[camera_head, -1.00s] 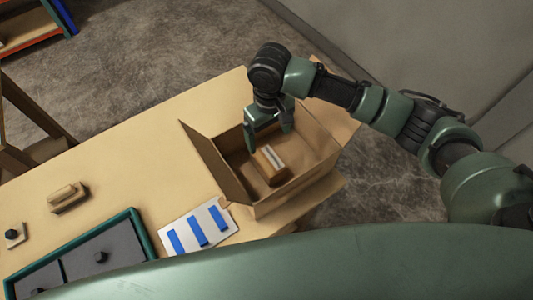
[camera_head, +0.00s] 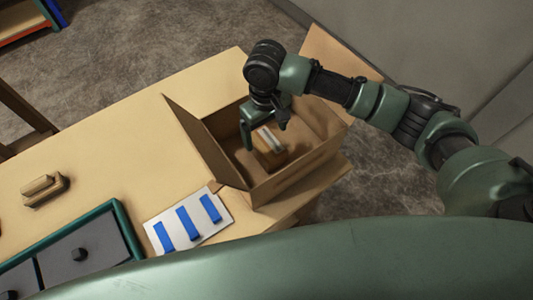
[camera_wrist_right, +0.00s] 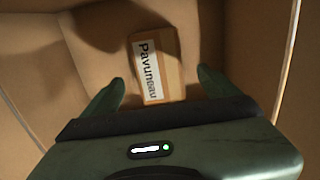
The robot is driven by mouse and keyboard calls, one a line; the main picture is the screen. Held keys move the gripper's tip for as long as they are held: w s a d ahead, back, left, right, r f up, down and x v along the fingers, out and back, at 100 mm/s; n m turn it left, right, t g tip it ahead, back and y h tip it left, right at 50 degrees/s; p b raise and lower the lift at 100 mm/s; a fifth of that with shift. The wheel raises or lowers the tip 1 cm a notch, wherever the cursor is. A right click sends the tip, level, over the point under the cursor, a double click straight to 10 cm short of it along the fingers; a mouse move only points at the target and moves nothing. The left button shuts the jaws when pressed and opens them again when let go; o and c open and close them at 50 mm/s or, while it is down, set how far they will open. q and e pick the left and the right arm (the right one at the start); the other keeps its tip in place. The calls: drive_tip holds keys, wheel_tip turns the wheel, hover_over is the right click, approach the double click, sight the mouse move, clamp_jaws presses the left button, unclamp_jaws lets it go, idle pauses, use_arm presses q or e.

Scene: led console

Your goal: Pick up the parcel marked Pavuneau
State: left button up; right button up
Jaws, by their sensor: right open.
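The parcel marked Pavuneau (camera_wrist_right: 171,68) is a small brown box with a white label. It lies inside an open cardboard box (camera_head: 283,185), and shows there in the head view (camera_head: 270,155). My right gripper (camera_head: 265,137) reaches down into the cardboard box over the parcel. In the right wrist view its fingers (camera_wrist_right: 160,90) are apart, one on each side of the parcel's near end, with gaps between. The gripper holds nothing. My left gripper is not in view.
The cardboard box's walls and raised flaps surround my right gripper. On the table (camera_head: 120,140) are a white card with blue strips (camera_head: 188,222), a green-framed grey panel (camera_head: 85,248) and a wooden piece (camera_head: 45,189). The table's middle is clear.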

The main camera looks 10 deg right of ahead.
sight(265, 146)
drive_tip(key=f, duration=0.2)
drive_tip(key=f+p, duration=0.1)
drive_tip(key=f, duration=0.5)
drive_tip(key=shift+w+f+p, duration=0.2)
drive_tip(key=shift+w+p, duration=0.05)
drive_tip(key=shift+p, duration=0.05)
drive_tip(key=c, duration=1.7)
drive_tip(key=shift+c, duration=0.9)
drive_tip(key=shift+r, duration=0.15)
